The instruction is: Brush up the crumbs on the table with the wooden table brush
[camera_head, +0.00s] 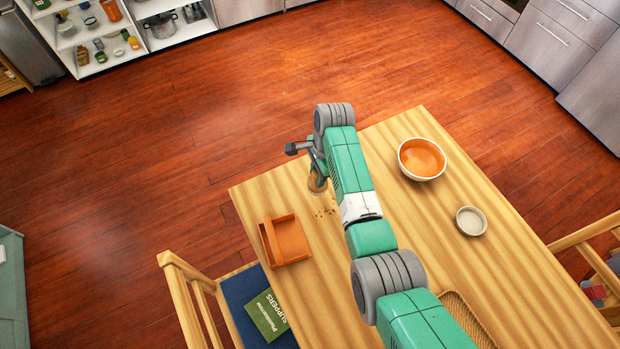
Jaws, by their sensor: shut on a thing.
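My gripper (316,170) is over the far left part of the wooden table (490,268), pointing down. It is shut on the wooden table brush (317,184), of which only a small tan part shows below the jaws. The rest of the brush is hidden by my gripper and arm. A few dark crumbs (324,212) lie on the table just below the brush in the picture. My arm may hide more of them. I cannot tell whether the brush touches the table.
An orange-brown dustpan-like tray (291,238) lies left of the crumbs. An orange-lined bowl (422,159) and a small pale dish (471,221) stand to the right. A woven tray (464,318) is partly behind my arm. A chair with a green book (268,316) stands at the left edge.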

